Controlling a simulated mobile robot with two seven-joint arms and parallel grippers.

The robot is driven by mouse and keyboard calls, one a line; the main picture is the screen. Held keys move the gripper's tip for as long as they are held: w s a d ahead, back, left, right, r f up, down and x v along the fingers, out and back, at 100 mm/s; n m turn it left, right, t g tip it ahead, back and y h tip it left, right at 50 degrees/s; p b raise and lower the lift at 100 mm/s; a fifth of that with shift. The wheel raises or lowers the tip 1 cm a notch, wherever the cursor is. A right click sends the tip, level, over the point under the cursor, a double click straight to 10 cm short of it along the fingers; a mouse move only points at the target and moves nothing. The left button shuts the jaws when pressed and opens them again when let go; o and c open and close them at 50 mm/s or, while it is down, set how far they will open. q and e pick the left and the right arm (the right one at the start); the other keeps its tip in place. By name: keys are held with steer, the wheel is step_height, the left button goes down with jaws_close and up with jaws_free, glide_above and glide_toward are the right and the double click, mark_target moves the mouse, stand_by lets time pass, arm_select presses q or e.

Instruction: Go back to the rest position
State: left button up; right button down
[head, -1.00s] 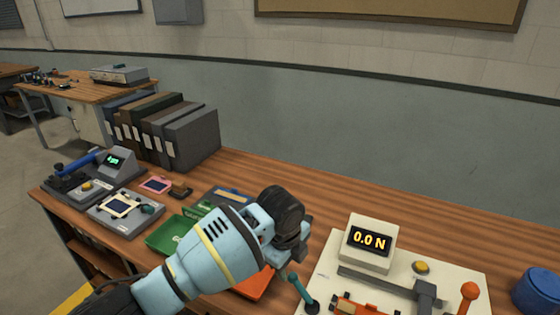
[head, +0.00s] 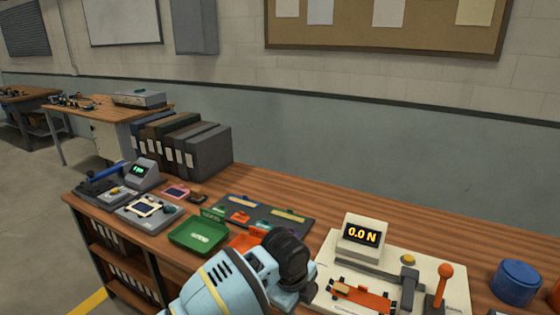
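My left arm comes in at the bottom centre of the head view. Its wrist and the back of its gripper (head: 298,280) show just left of the white test fixture. The fingertips are hidden or too small to read, so I cannot tell whether it is open. My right gripper is not in view. The test fixture (head: 450,272) has a display reading 0.0 N (head: 361,234), an orange carriage (head: 366,299) and an orange-knobbed lever (head: 443,285).
A green tray (head: 199,236), an orange tray (head: 246,242) partly behind my arm, and a dark mat (head: 300,223) with small parts lie left of the fixture. Grey devices (head: 143,211) and binders (head: 207,152) stand farther left. A blue round container (head: 515,283) is at right. The bench's back strip is clear.

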arm_select(q)
steer(key=s+a+f+n+t+h+p, duration=0.1)
steer(key=s+a+f+n+t+h, duration=0.1)
steer(key=s+f+n, duration=0.5)
steer(key=s+a+f+n+t+h, duration=0.1)
steer(key=s+f+n+h, duration=0.2)
steer(key=s+f+n, duration=0.45)
steer(key=s+a+f+n+t+y, duration=0.2)
steer(key=s+a+n, duration=0.2)
steer(key=s+a, duration=0.6)
steer(key=s+a+f+n+t+y+p, duration=0.1)
steer(key=s+a+f+n+t+y, duration=0.1)
steer(key=s+a+n, duration=0.3)
steer(key=s+a+f+y, duration=0.1)
steer(key=s+a, duration=0.3)
steer(key=a, duration=0.2)
steer(key=shift+s+a, duration=0.35)
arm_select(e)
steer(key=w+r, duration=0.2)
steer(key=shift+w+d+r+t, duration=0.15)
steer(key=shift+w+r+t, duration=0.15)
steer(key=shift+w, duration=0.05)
